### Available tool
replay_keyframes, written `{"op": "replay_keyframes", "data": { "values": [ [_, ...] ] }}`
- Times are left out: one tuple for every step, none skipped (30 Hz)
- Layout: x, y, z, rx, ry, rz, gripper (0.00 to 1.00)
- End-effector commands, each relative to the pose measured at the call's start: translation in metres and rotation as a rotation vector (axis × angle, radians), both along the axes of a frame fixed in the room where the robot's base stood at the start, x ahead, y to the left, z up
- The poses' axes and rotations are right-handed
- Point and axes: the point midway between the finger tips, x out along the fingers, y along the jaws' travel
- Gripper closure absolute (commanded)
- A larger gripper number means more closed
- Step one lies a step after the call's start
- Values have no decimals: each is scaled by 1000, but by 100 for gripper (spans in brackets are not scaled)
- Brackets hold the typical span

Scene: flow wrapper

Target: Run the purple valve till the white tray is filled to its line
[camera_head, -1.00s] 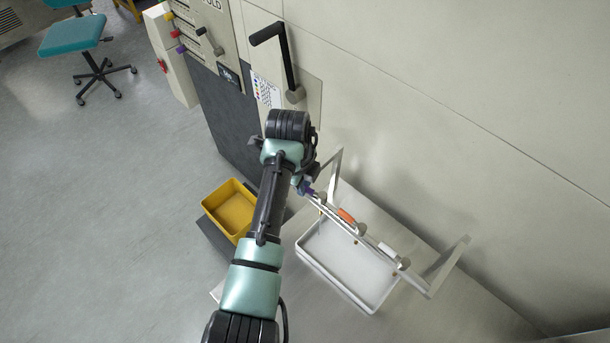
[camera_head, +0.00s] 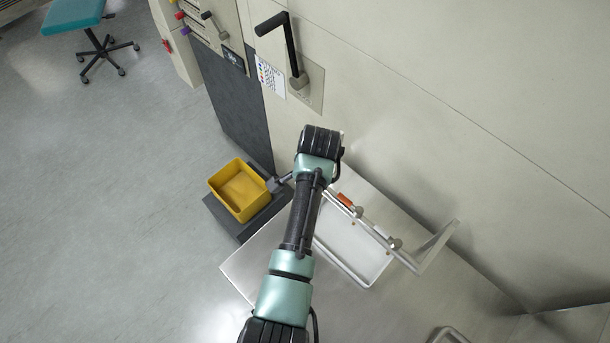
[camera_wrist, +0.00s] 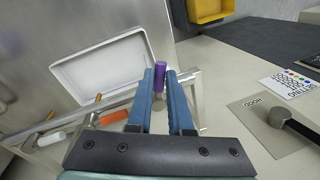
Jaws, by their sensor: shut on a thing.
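The purple valve handle (camera_wrist: 160,74) stands between the blue fingers of my gripper (camera_wrist: 163,86) in the wrist view. My gripper is shut on it. In the head view my arm hides the purple handle and the gripper. The white tray (camera_head: 350,250) lies on the metal bench under the valve rail, and it also shows in the wrist view (camera_wrist: 100,68). Its visible floor looks plain white. I cannot make out a fill line or a level in it.
Along the rail are an orange handle (camera_wrist: 113,117) and a white handle (camera_wrist: 50,139). A yellow bin (camera_head: 240,190) stands left of the bench. A black lever (camera_head: 290,45) sticks out from the wall panel. A teal chair (camera_head: 75,15) stands far left on open floor.

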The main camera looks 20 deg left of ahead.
Motion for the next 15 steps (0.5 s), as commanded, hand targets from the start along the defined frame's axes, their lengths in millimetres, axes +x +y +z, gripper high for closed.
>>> {"op": "replay_keyframes", "data": {
  "values": [
    [0,-1,3,2,-2,35,100],
    [0,-2,3,4,-2,57,100],
    [-1,-3,3,3,-3,87,100],
    [-2,-4,3,2,-2,107,100],
    [-2,-5,3,2,-3,128,100],
    [-2,-6,3,2,-3,153,100],
    [-3,-6,3,3,-3,168,100],
    [-3,-7,3,3,-3,185,100],
    [-3,-8,2,3,-3,204,100],
    [-4,-8,2,2,-2,217,100],
    [-4,-9,2,2,-3,230,100],
    [-4,-9,2,2,-3,246,100],
    [-4,-10,2,2,-3,255,100],
    [-5,-10,2,1,-3,264,100],
    [-5,-11,2,2,-3,273,100]
  ]
}}
